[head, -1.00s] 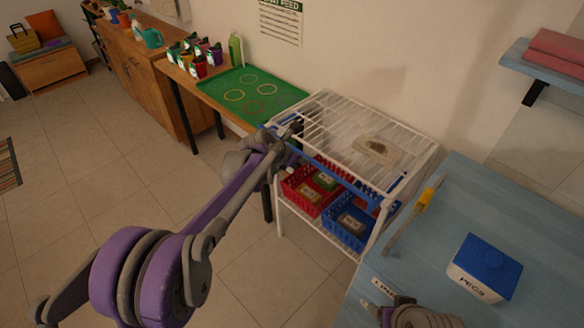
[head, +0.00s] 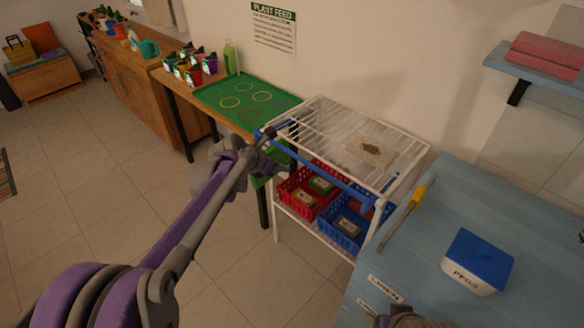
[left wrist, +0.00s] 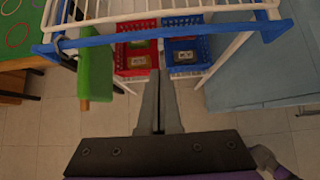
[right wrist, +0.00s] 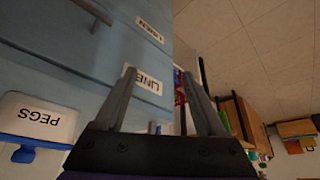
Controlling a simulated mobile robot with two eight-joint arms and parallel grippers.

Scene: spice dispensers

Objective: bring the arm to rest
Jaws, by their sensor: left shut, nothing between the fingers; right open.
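My left gripper (head: 268,134) is at the front left corner of the white wire rack (head: 412,150) in the head view. In the left wrist view its fingers (left wrist: 158,76) are together, with nothing between them, in front of the rack's blue rail (left wrist: 190,34). My right arm shows only at the bottom edge of the head view. In the right wrist view the right gripper (right wrist: 160,76) is open and empty, over the blue cabinet (right wrist: 150,45) with its linen labels.
A green item (left wrist: 95,65) hangs from the blue rail. A red crate (head: 291,196) and a blue crate (head: 330,232) stand on the rack's lower shelf. A pegs box (head: 478,262) stands on the blue cabinet top. Open tiled floor (head: 90,200) lies at left.

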